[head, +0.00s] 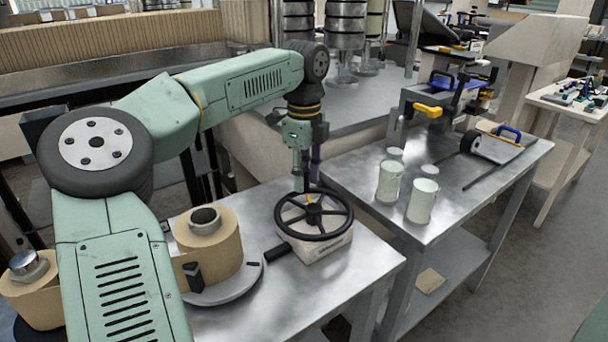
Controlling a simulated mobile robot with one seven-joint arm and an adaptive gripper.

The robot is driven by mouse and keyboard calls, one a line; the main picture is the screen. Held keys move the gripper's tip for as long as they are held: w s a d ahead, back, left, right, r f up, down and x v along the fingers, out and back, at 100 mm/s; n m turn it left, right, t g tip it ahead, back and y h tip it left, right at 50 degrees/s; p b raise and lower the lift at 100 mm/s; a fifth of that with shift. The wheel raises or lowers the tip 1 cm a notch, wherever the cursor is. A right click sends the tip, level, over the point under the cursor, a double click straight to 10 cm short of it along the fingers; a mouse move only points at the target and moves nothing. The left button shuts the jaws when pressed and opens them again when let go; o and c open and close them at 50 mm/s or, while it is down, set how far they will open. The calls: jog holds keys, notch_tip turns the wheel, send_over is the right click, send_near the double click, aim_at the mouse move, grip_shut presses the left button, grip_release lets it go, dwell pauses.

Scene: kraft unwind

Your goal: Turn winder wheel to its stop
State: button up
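The finger gap is not clear from this angle. A short black handle (278,252) sticks out at the housing's left.
A brown kraft paper roll (222,250) stands on a round grey plate (236,289) left of the wheel. The table front right of the wheel is clear.

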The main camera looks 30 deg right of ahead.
jog(key=shift+o, duration=0.9)
jog(key=shift+r, duration=0.35)
notch_tip(320, 180, up, 11)
jog(key=shift+r, duration=0.15)
